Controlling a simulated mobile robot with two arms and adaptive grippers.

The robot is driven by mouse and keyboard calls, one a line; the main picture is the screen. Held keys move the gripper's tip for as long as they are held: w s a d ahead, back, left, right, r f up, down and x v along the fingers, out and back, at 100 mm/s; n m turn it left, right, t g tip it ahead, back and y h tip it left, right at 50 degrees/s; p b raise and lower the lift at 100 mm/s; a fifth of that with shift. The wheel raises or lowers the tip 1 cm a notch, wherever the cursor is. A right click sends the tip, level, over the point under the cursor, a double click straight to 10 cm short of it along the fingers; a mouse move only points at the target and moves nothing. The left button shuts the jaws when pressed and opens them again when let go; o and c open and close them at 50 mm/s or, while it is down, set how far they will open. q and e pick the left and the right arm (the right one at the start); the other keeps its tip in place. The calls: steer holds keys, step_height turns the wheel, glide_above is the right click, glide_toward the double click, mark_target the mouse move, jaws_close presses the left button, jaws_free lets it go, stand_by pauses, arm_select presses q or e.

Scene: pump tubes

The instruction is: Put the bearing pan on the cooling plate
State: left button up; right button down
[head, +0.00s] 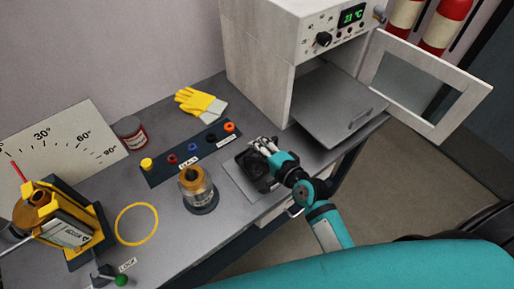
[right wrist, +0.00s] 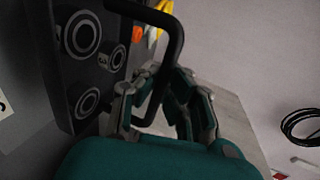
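The dark bearing pan (head: 254,167), holding several round bearings, is over the grey cooling plate (head: 236,180) near the bench's front edge. It appears to rest on the plate, but its underside is hidden. In the right wrist view the pan (right wrist: 66,75) fills the left side, and its black looped handle (right wrist: 177,35) reaches between my fingers. My right gripper (head: 264,145) is at the pan's far right side. In the wrist view the right gripper's fingers (right wrist: 162,98) stand apart on either side of the handle, with a gap showing. My left gripper is not in view.
The oven (head: 270,50) stands at the back right, its door (head: 428,85) open, with a grey shelf (head: 335,105) sticking out. A jar (head: 197,187), a seals rack (head: 190,153), yellow gloves (head: 200,103), a yellow ring (head: 136,224) and a yellow fixture (head: 62,220) lie leftward.

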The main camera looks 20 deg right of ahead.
mark_target(257, 156)
steer(key=shift+w+a+f, duration=0.1)
steer(key=shift+w+a, duration=0.05)
steer(key=shift+w, duration=0.45)
step_height(257, 156, down, 2)
steer(key=shift+f, duration=0.5)
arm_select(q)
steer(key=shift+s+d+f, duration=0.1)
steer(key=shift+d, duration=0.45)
arm_select(e)
steer(key=shift+f, duration=0.1)
steer(key=shift+s+f+b, duration=0.1)
steer(key=shift+f+b, duration=0.15)
steer(key=shift+b, duration=0.1)
steer(key=c, duration=1.5)
jaws_free()
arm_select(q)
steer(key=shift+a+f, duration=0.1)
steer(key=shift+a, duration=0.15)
arm_select(e)
steer(key=shift+r, duration=0.15)
